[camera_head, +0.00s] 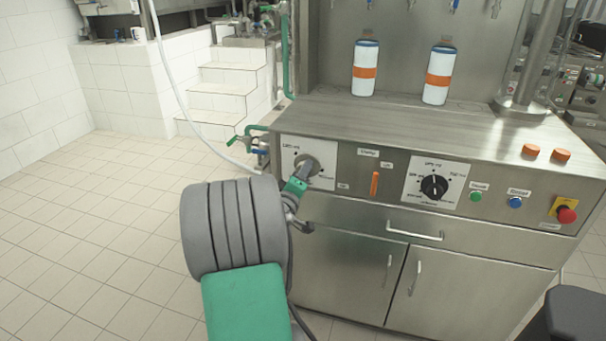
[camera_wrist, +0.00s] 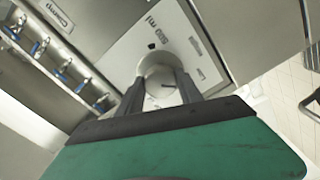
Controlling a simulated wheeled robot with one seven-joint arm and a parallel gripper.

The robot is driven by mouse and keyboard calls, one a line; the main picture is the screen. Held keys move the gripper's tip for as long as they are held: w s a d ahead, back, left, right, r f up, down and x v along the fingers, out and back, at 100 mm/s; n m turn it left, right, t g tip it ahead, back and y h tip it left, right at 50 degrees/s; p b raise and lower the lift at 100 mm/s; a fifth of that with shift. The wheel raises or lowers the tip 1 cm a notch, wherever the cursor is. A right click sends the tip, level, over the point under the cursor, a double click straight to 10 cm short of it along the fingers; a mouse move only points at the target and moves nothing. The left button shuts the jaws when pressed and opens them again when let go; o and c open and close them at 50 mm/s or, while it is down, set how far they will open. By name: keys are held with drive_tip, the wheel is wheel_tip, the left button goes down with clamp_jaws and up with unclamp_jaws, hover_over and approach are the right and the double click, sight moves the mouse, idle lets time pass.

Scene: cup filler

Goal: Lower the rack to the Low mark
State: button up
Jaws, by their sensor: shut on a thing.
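My gripper (camera_head: 304,172) is shut on a round grey knob (camera_wrist: 158,60) on the white dial plate (camera_head: 322,150) at the left of the machine's front panel. In the wrist view, my gripper (camera_wrist: 161,76) has one finger on each side of the knob. The fingers and wrist hide part of the dial, and I cannot read its setting. A row of blue-tipped nozzles (camera_wrist: 62,66) shows at the left of the wrist view, perhaps the rack. Only its lower tips show at the top of the head view. No Low mark is readable.
Right of the knob are an orange lever (camera_head: 375,185), a black dial (camera_head: 434,187), green and blue buttons and a red emergency button (camera_head: 566,214). Two bottles (camera_head: 366,67) with orange bands stand on the steel top. Drawer and cupboard handles stick out below. Floor is clear at left.

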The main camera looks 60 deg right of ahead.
drive_tip(key=o, duration=1.4)
drive_tip(key=shift+c, duration=0.2)
drive_tip(key=s+a, duration=0.1)
drive_tip(key=a, duration=0.6)
drive_tip(key=shift+a, duration=0.35)
drive_tip(key=shift+s, duration=0.1)
